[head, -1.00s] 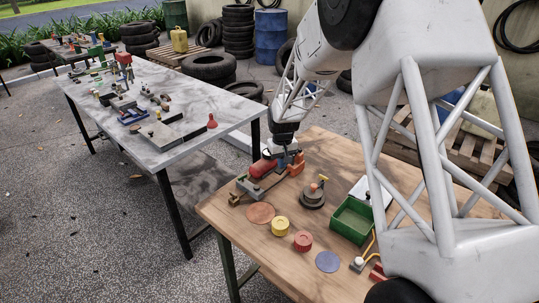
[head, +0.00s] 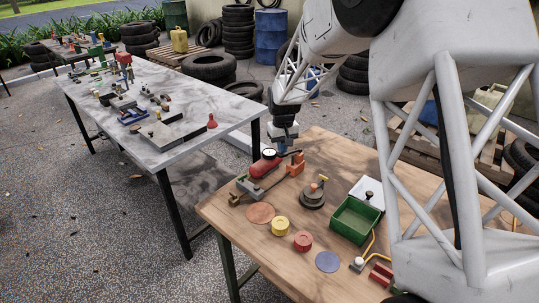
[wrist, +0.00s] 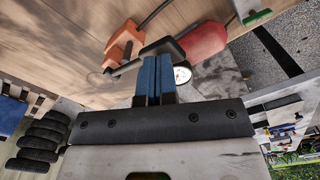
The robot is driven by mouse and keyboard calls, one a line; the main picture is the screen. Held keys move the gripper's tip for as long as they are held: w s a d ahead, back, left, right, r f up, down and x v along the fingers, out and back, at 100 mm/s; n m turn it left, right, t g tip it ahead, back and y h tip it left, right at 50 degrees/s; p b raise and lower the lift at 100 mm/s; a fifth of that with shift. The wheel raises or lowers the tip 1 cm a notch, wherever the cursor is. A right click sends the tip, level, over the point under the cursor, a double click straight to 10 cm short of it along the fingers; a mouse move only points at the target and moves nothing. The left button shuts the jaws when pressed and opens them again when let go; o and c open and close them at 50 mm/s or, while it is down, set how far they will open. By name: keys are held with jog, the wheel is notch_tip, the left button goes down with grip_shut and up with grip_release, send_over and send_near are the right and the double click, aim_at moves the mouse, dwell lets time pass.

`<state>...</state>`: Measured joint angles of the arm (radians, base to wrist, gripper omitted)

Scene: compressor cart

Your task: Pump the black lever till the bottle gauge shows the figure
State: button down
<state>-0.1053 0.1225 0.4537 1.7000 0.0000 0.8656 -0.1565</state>
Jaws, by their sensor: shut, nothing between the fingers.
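The red bottle (head: 265,168) lies on a grey base at the far left end of the wooden table. Its round gauge (head: 269,153) has a white face, also seen in the wrist view (wrist: 182,75); the reading is too small to tell. An orange bracket (head: 296,163) stands right of the bottle and shows in the wrist view (wrist: 122,42). The black lever (wrist: 158,47) is just beyond my fingertips in the wrist view; whether they touch cannot be told. My gripper (head: 282,150), with blue fingers (wrist: 157,60), is shut and empty, above and behind the bottle.
On the wooden table (head: 285,262) are a green tray (head: 340,236), a white plate with a dark knob (head: 368,195), a grey round part (head: 313,197), yellow (head: 280,225) and red (head: 303,241) pucks and flat discs. A cluttered white table (head: 195,140) stands left.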

jog(key=shift+r, duration=1.2)
jog(key=shift+f, duration=0.15)
notch_tip(320, 180, down, 9)
dwell(1.4)
jog(key=shift+r, duration=4.65)
jog(key=shift+f, duration=0.1)
